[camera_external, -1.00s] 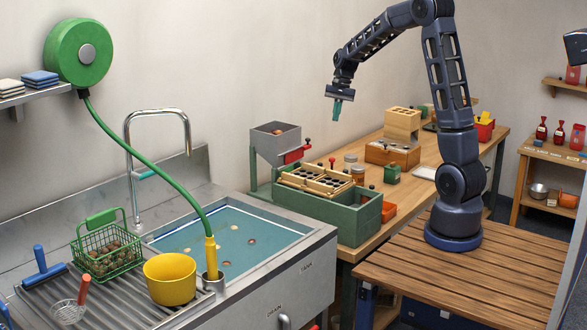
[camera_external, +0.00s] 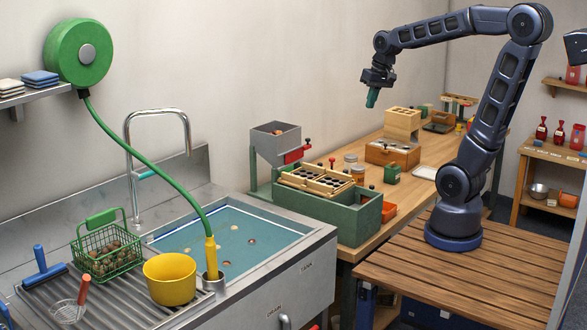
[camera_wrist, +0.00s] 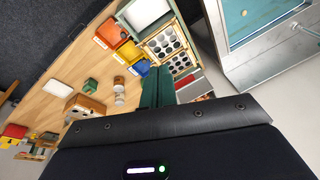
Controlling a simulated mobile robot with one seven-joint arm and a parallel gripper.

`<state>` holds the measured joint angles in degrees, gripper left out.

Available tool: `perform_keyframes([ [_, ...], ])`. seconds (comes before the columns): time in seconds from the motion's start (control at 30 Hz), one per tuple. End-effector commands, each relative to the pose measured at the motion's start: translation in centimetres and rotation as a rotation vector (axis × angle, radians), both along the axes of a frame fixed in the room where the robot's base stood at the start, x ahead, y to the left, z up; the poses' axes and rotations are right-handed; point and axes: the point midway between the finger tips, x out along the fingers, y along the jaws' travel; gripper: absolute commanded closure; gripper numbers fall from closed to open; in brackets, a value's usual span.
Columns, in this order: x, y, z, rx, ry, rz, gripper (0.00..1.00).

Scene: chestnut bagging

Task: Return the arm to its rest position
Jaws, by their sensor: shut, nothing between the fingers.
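My arm is raised above the wooden slatted platform (camera_external: 400,272) it stands on, with its forearm reaching left. My gripper (camera_external: 371,98) hangs in the air with its fingers pointing down, well above the workbench. It is shut and empty. In the wrist view the teal fingers (camera_wrist: 157,85) are together, with the bench and the sorting box far below them.
The bench (camera_external: 408,166) carries a green box (camera_external: 352,226) with a holed tray, a hopper (camera_external: 275,142), jars and a wooden box (camera_external: 392,156). A sink (camera_external: 235,240), tap and hose stand at left. The air around my gripper is clear.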

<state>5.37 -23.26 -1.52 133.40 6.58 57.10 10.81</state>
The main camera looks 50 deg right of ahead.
Motion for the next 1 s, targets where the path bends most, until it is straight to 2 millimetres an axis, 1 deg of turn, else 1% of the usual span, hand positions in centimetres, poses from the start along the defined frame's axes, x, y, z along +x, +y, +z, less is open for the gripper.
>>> perform_keyframes([
  [0.03,-1.3,0.4,0.2,-0.016,-0.02,0.032,1.0],
  [0.3,-7.2,1.9,0.0,-0.108,-0.106,0.194,1.0],
  [0.4,-9.0,2.2,-0.4,-0.14,-0.135,0.246,1.0],
  [0.5,-10.4,2.4,-0.7,-0.164,-0.156,0.286,1.0],
  [0.6,-11.3,2.5,-0.9,-0.181,-0.17,0.312,1.0],
  [0.7,-11.7,2.5,-1.1,-0.191,-0.176,0.325,1.0],
  [1.0,-11.8,2.5,-1.1,-0.193,-0.176,0.328,1.0],
])
